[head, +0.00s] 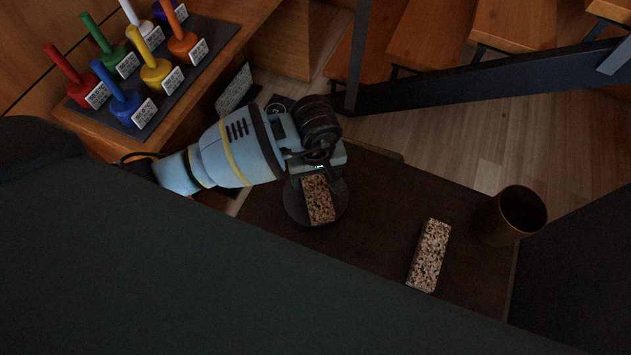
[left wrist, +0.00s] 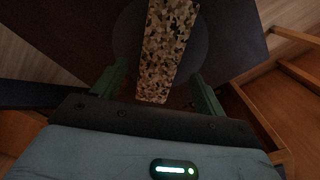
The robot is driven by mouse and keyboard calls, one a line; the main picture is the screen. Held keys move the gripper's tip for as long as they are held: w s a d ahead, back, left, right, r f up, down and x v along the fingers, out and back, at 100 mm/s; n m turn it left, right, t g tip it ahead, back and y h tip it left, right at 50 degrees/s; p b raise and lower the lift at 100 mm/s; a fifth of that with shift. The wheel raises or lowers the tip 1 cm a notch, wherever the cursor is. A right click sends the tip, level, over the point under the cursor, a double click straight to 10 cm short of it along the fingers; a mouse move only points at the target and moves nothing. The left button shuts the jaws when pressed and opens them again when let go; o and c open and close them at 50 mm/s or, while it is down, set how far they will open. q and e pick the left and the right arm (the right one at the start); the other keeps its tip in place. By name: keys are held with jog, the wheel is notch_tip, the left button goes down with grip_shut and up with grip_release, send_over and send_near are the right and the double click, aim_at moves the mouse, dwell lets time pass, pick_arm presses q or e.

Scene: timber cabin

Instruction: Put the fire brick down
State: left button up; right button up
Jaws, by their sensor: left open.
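A speckled brown fire brick (head: 319,200) lies on a dark round plate (head: 294,205) on the dark table. In the left wrist view the brick (left wrist: 167,50) lies between the spread green fingers of my left gripper (left wrist: 160,85), with a gap on each side. In the head view the left gripper (head: 318,172) is right at the upper end of this brick, its fingers mostly hidden. A second speckled brick (head: 429,256) lies on the table to the right, apart from the gripper. My right gripper is not in view.
A brown cup (head: 511,215) stands at the table's right edge. The dark table (head: 375,200) is clear between the two bricks. Several coloured handled objects with labels stand on a dark mat (head: 205,75) at the upper left. A dark stair beam (head: 480,80) runs behind.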

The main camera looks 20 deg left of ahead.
aim_at(316, 186)
pick_arm(q)
notch_tip(316, 186, up, 7)
jog(key=shift+f+p, duration=0.15)
jog(key=shift+p, duration=0.15)
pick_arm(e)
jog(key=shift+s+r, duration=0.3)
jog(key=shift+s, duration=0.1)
